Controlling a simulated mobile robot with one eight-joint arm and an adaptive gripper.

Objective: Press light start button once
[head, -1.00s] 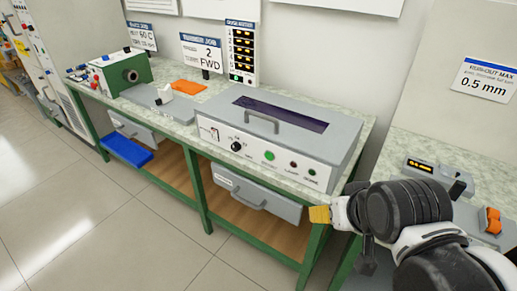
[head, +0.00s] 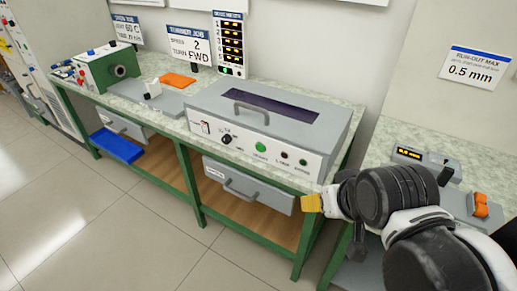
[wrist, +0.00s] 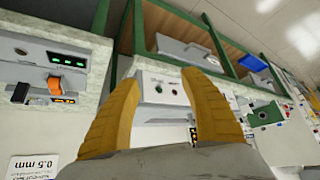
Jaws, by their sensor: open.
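The grey lidded box (head: 290,137) on the bench has a white front panel. On that panel are a black knob (head: 226,139), a round green button (head: 261,147) and two small dark lamps to its right; the lettering is too small to read surely. My gripper (head: 312,203) is right of and below the panel, in front of the bench's right end, touching nothing that I can see. In the wrist view its yellow fingers (wrist: 163,80) are spread and empty. Two panel lamps (wrist: 166,90) show between them; I cannot make out the green button there.
A grey drawer (head: 250,188) is below the box. Further left are a green machine (head: 112,69), an orange pad (head: 178,80) and a blue tray (head: 117,146). A second bench (head: 384,153) with a display device (head: 428,162) stands right. The floor in front is clear.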

